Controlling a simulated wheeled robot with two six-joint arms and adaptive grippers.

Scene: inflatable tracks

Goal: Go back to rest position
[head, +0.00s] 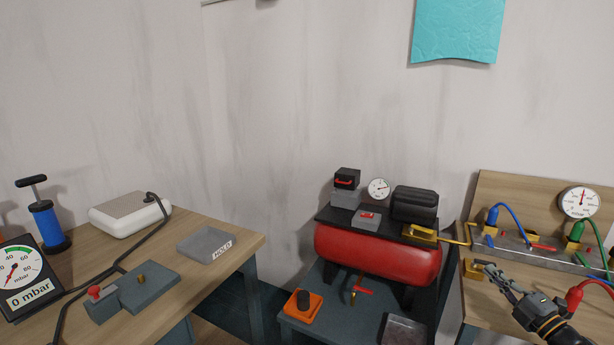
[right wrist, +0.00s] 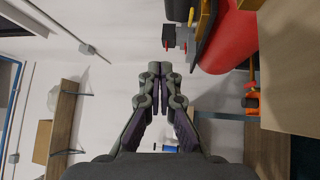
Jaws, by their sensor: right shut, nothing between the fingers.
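My right gripper (head: 492,272) is at the lower right of the head view, over the right wooden bench. In the right wrist view its fingers (right wrist: 153,72) are together with nothing between them. It is next to a small brass block (head: 474,269) at the bench's left edge; I cannot tell whether they touch. My left gripper is not in the head view.
A red compressor (head: 378,255) stands on a dark stand left of the right bench. The manifold (head: 515,244) with coloured hoses runs along that bench. The left table (head: 205,275) holds a blue pump (head: 48,222), a gauge (head: 22,280) and a HOLD tray (head: 207,243).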

